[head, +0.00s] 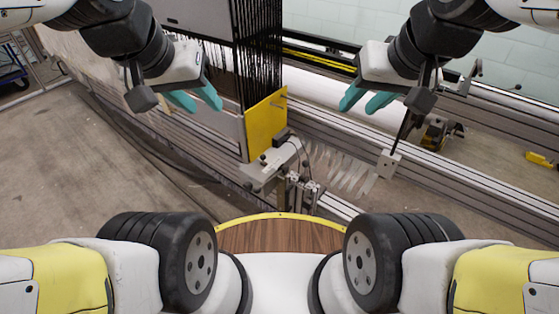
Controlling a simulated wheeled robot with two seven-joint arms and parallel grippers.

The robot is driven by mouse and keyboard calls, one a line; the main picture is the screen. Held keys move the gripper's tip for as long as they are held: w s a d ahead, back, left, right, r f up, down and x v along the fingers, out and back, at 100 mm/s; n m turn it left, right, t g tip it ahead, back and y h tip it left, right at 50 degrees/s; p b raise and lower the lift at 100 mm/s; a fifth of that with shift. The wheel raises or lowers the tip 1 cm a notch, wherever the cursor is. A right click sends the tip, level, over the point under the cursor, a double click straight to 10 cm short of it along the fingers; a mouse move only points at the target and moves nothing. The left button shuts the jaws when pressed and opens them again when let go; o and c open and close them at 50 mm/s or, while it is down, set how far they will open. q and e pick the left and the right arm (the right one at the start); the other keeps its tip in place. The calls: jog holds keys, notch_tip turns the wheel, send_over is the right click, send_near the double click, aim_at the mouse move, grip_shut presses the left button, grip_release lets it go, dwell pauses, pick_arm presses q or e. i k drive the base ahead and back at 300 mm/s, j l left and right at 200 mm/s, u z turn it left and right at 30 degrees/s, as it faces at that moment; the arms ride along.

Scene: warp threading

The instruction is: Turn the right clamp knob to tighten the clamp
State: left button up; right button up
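A grey metal clamp-like assembly (272,163) with small dark knob-like parts sits at the foot of a yellow plate (264,120), near the middle of the head view. I cannot tell for certain which part is the right clamp knob. My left gripper (196,99) is left of the yellow plate, teal fingers apart and empty. My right gripper (366,100) is above and right of the grey assembly, teal fingers apart and empty. Neither visibly touches a clamp.
Black warp threads (258,55) hang above the yellow plate. Long metal rails (460,175) run across to the right. Thin metal strips (338,170) lie beside the assembly. A yellow-and-black part (437,133) sits on the machine at right. Bare floor (70,170) lies at left.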

aim_at(247, 187)
jog(key=i+j+z, duration=0.1)
jog(key=z, duration=0.35)
jog(key=j+z, duration=0.3)
jog(key=z, duration=0.15)
jog(key=i+j+z, duration=0.1)
jog(key=j+z, duration=0.15)
jog(key=z, duration=0.15)
jog(key=j+z, duration=0.25)
jog(key=z, duration=0.2)
jog(key=j+z, duration=0.25)
jog(key=z, duration=0.2)
jog(key=k+j+z, duration=0.2)
jog(key=j, duration=0.3)
jog(key=k+j+z, duration=0.15)
jog(key=j, duration=0.35)
jog(key=k+j+z, duration=0.2)
jog(key=j, duration=0.25)
jog(key=k+j+z, duration=0.15)
jog(key=k+j, duration=0.15)
jog(key=j, duration=0.15)
jog(key=k+j+z, duration=0.2)
jog(key=k+j, duration=0.35)
jog(key=j, duration=0.15)
jog(key=k+j, duration=0.4)
jog(key=j, duration=0.1)
